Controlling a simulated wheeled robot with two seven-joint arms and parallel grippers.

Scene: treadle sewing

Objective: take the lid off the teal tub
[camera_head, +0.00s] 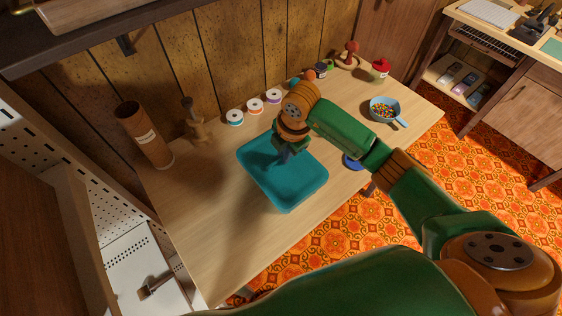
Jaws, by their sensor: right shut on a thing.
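The teal tub (291,206) stands on the wooden table near its middle. Its teal lid (308,180) faces up, and I cannot tell whether it is raised from the tub. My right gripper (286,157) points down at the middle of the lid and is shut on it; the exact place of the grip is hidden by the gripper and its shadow. My right arm comes in from the right, over the table's front edge. My left gripper is not in view.
A brown cardboard tube (145,137), a wooden stand (196,121) and thread spools (254,106) line the wall side. A blue pan (384,110) with colourful bits stands at the right. A blue item (353,162) is partly behind my arm. The table's left front (205,235) is clear.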

